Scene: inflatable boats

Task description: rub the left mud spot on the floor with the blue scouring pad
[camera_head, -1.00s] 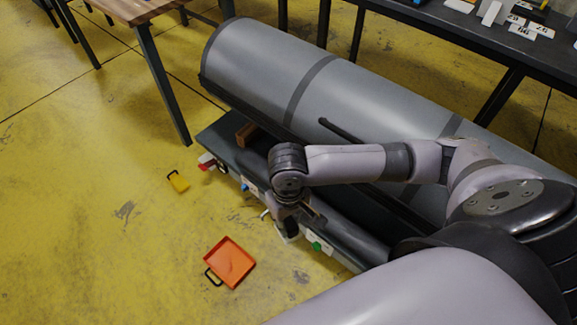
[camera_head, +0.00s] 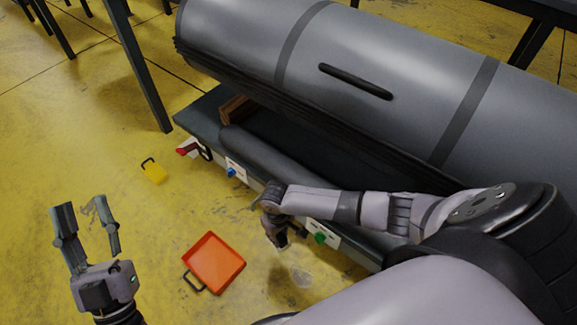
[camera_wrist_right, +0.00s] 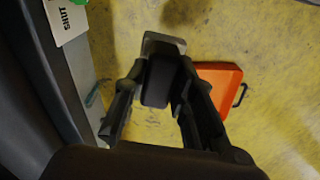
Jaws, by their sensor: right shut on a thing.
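My right gripper (camera_head: 277,240) points down beside the low dark bench. In the right wrist view, its fingers (camera_wrist_right: 160,100) are shut on a dark block-like thing (camera_wrist_right: 159,82) with a greyish flat edge. I cannot tell whether this is the scouring pad; no blue shows on it. My left gripper (camera_head: 86,212) is open and empty above the floor at the lower left. A grey smear, perhaps the left mud spot, shows around its right fingertip, partly hidden. Another faint dark mark (camera_head: 240,211) lies on the yellow floor near the bench. No blue scouring pad is clearly visible.
An orange tray (camera_head: 214,262) with a black handle lies between my grippers; it also shows in the right wrist view (camera_wrist_right: 222,84). A small yellow handled thing (camera_head: 154,173) lies farther back. The bench (camera_head: 190,118) carries a large grey roll (camera_head: 240,50). Left floor is mostly clear.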

